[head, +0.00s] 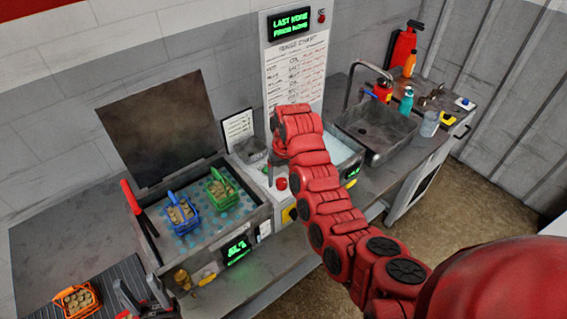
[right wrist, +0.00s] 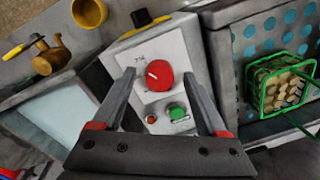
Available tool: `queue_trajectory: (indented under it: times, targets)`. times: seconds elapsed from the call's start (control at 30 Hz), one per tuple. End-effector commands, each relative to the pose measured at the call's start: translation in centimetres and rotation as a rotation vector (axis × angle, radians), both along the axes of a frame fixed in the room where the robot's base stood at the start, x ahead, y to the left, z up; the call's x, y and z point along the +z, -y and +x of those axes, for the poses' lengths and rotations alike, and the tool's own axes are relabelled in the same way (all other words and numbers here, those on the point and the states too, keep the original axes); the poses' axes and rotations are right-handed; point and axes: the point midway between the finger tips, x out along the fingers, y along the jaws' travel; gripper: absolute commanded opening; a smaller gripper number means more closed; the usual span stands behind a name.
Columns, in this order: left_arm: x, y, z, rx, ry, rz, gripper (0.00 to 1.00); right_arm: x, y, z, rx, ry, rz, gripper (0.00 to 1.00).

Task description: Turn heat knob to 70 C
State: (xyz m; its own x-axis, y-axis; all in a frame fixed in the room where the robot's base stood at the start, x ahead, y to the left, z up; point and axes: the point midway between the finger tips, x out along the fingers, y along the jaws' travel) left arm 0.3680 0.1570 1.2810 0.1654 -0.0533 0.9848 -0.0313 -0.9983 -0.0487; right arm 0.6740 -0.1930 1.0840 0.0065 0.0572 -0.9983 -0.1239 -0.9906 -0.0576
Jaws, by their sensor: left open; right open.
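The red heat knob (right wrist: 160,75) sits on a white sloped panel (right wrist: 135,55) in the right wrist view. A short white mark shows at its upper left; the scale print is too small to read. My right gripper (right wrist: 158,100) is open, its fingers on either side of the knob with gaps, and nothing is held. In the head view, a red round part (head: 281,184), seemingly the knob, shows below my right wrist, and my arm covers much of the panel. My left gripper (head: 145,298) is open and empty at the bottom left.
A green button (right wrist: 178,112) and a small red one sit below the knob. Left of the panel is an open bath (head: 225,221) with blue and green baskets, its lid raised. An orange basket (head: 77,300) stands near my left gripper. A sink (head: 375,130) is at the right.

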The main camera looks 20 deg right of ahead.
Motion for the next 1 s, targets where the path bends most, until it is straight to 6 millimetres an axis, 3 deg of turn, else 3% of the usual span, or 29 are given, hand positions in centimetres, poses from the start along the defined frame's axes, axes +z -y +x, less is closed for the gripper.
queue_trajectory:
  times: [0.2,1.0]
  targets:
    - [1.6,0.0,0.0,0.0,0.0,0.0,0.5,3.2,0.4,-0.1,-0.003,0.0,-0.002,0.76]
    - [-0.9,0.0,0.0,0.0,0.0,0.0,0.5,15.2,1.0,0.0,-0.001,0.003,-0.006,0.76]
